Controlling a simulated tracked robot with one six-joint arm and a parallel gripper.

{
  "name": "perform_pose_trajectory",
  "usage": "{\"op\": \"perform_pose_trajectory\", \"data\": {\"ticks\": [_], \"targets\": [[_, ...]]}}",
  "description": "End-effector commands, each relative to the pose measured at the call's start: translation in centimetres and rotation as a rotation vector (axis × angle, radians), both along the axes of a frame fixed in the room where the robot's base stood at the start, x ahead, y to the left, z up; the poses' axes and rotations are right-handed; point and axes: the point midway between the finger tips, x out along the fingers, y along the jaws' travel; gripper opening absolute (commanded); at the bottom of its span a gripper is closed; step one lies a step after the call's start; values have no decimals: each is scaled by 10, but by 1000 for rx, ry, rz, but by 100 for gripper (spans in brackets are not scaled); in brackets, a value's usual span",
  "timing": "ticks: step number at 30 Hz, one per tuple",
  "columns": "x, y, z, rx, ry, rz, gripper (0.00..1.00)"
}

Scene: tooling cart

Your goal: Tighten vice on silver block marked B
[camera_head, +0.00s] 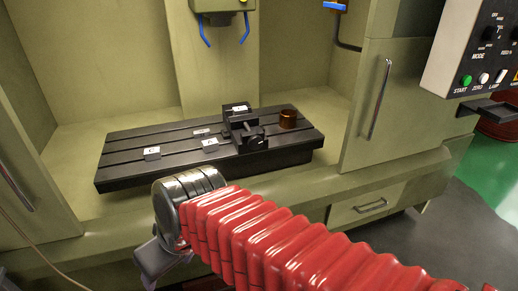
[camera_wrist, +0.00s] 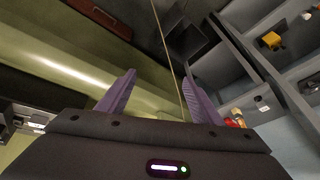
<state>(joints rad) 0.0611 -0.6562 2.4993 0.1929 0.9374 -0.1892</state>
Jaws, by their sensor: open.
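The black vice (camera_head: 246,132) stands on the slotted black machine table (camera_head: 120,180), right of its middle. A small block with a white label (camera_head: 240,107) shows at the vice's upper rear part; I cannot tell whether the jaws touch it. Three other labelled blocks, the left one (camera_head: 152,153), the middle one (camera_head: 209,145) and the rear one (camera_head: 201,132), sit on the table left of the vice. The letters are too small to read surely. My gripper (camera_wrist: 160,85) is open and empty, with its purple fingers apart. In the head view it is low at left, in front of the table and away from the vice.
A copper-coloured cylinder (camera_head: 287,118) stands right of the vice. A control panel (camera_head: 485,60) and cabinet door handle (camera_head: 379,98) are at right. The wrist view shows grey compartments with a yellow item (camera_wrist: 272,40) and red-orange items (camera_wrist: 237,118). A thin cable crosses between my fingers.

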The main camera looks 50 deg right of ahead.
Motion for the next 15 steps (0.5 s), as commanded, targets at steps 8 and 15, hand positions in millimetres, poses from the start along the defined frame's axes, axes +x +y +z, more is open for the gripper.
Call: {"op": "perform_pose_trajectory", "data": {"ticks": [8,15], "targets": [[15,27,-26,266,76,94,63],[49,35,-25,503,-17,133,63]]}}
